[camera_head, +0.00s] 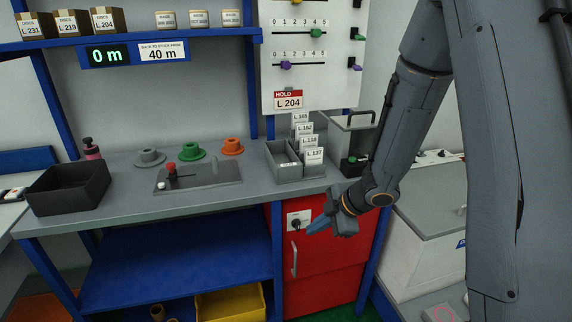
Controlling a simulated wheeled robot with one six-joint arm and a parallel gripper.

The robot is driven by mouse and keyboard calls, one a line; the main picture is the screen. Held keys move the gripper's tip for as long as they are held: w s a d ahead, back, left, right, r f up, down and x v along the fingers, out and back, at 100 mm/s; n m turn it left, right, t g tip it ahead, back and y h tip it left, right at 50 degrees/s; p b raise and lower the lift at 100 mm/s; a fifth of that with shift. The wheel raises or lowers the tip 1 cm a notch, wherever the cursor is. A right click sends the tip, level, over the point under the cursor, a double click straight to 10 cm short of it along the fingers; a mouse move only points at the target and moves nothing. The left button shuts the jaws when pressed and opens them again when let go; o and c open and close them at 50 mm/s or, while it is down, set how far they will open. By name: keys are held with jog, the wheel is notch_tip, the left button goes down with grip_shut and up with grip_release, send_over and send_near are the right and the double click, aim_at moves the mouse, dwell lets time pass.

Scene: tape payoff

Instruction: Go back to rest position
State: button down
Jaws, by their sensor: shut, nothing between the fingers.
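My gripper (319,229) is at the end of my arm, right of centre, in front of the red cabinet (335,275) below the bench top. Its fingers point left and are shut with nothing between them. It appears close to a small white plate with a black knob (298,220) on the cabinet, but I cannot tell whether it touches. My arm comes down from the upper right, bent at the elbow.
The grey bench (120,212) carries a black tray (68,188), grey, green and orange spools, a panel with a red knob (171,168), and a card box (283,161). A white bin (425,255) stands right. Blue shelves lie below and above.

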jog(key=s+d+r+m+h, duration=0.3)
jog(key=d+r+m+h, duration=0.3)
jog(key=d+m, duration=0.3)
jog(key=s+a+r+m+g, duration=0.1)
jog(key=s+m+g, duration=0.1)
jog(key=s+m, duration=0.3)
jog(key=s+a+r+m+g, duration=0.1)
jog(key=s+m, duration=0.4)
jog(key=s, duration=0.8)
jog(key=shift+r+g, duration=0.55)
jog(key=shift+g, duration=0.05)
jog(key=c, duration=2.5)
grip_release()
jog(key=shift+w, duration=0.1)
